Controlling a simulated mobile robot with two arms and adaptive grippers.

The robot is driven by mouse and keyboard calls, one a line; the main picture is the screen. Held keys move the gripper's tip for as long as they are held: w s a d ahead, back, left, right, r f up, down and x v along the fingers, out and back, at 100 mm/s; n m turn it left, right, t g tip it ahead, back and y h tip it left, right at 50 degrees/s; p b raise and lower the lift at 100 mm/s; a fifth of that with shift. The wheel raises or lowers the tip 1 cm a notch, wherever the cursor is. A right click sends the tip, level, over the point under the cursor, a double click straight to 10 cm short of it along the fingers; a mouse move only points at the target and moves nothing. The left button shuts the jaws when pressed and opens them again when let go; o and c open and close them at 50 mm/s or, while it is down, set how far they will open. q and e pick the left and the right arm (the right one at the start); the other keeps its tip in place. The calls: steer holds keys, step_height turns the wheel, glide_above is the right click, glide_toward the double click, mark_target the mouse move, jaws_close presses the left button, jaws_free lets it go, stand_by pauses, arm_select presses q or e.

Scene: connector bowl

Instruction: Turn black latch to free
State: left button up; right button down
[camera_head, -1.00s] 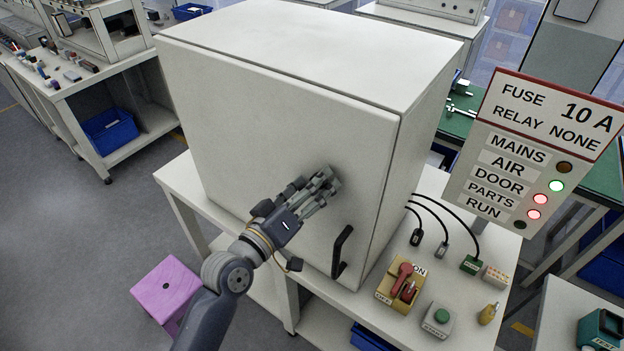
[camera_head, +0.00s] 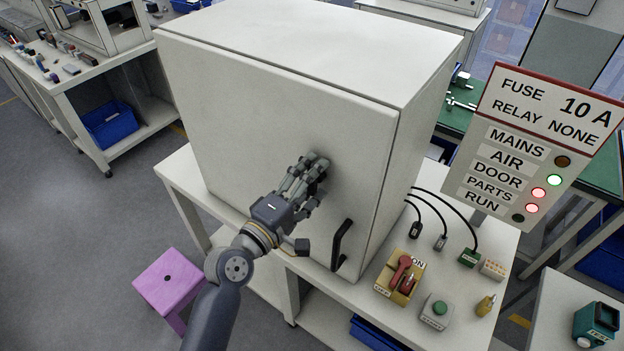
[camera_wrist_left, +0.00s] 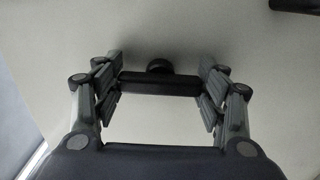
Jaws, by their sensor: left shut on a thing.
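The black latch (camera_wrist_left: 160,84) is a short dark bar with a round knob behind it, on the pale cabinet door (camera_head: 270,115). In the left wrist view the bar lies level across the picture. My left gripper (camera_head: 314,168) is at the door face, up and left of the black door handle (camera_head: 341,245). In the left wrist view the fingers (camera_wrist_left: 161,76) press on both ends of the bar, shut on it. In the head view the fingers hide the latch. The door looks closed. My right gripper is not in view.
The cabinet stands on a white bench (camera_head: 460,280). To its right are a red rotary switch (camera_head: 402,275), a green button box (camera_head: 437,310) and black cables. A sign (camera_head: 530,145) with lamps stands behind them. A pink stool (camera_head: 170,285) is on the floor at left.

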arm_select(q)
steer(key=shift+n, duration=0.3)
steer(key=o, duration=1.1)
steer(key=v, duration=1.2)
steer(key=shift+f, duration=0.1)
